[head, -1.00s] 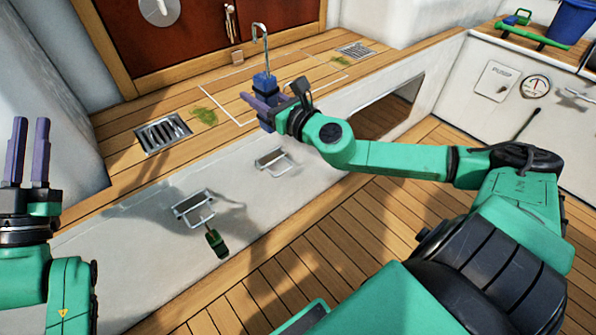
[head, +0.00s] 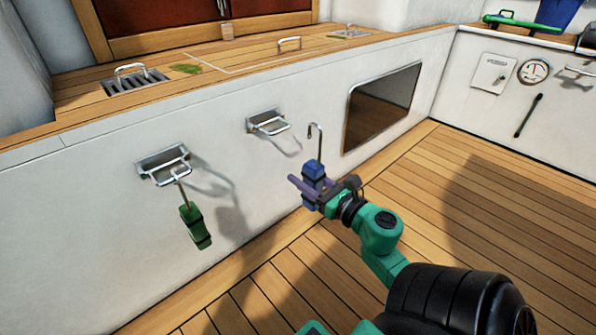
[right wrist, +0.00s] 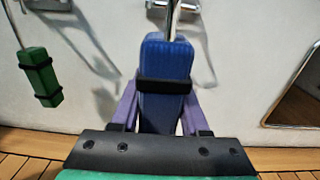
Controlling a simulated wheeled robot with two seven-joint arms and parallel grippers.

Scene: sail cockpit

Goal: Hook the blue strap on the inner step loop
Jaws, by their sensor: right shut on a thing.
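The blue strap (head: 313,172) is a blue block with a dark band and a metal hook (head: 315,130) rising from its top. My right gripper (head: 306,190) is shut on it and holds it upright in front of the white wall. In the right wrist view the blue strap (right wrist: 165,85) stands between the purple fingers. The right-hand step loop (head: 268,122), a metal bracket on the wall, is up and left of the hook, apart from it in the head view. In the right wrist view a loop (right wrist: 176,8) shows behind the hook shaft. My left gripper is out of view.
A green strap (head: 195,226) hangs by its hook from the left step loop (head: 165,165). A dark recess (head: 382,108) is in the wall to the right. The bench top (head: 225,62) bears metal handles and drains. The wooden floor (head: 400,190) is clear.

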